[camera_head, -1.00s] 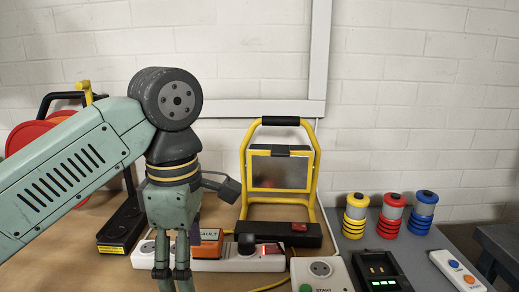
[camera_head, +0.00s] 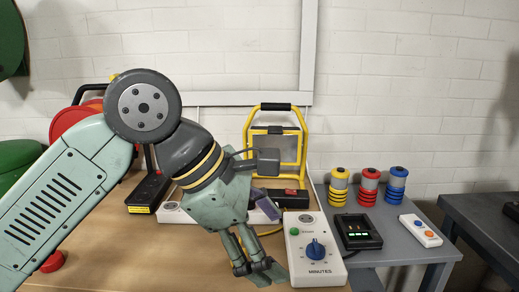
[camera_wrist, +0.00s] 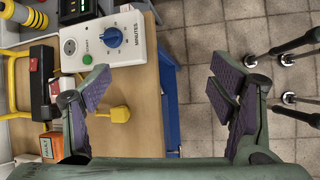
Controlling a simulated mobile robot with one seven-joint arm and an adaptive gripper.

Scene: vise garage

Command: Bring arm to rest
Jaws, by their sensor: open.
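My gripper (camera_head: 258,272) hangs at the front of the wooden bench (camera_head: 100,245), pointing down and slightly right. The left finger is over the bench edge; the right finger is over the tiled floor. The white timer box (camera_head: 315,250) with a blue knob stands just right of my gripper in the head view.
A yellow-framed work lamp (camera_head: 275,145) stands behind a white power strip (camera_head: 175,212). A charger (camera_head: 357,230), a remote (camera_head: 420,230) and yellow, red and blue cylinders (camera_head: 369,188) are on the grey table (camera_head: 400,258). Tiled floor (camera_wrist: 205,18) lies right of the bench.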

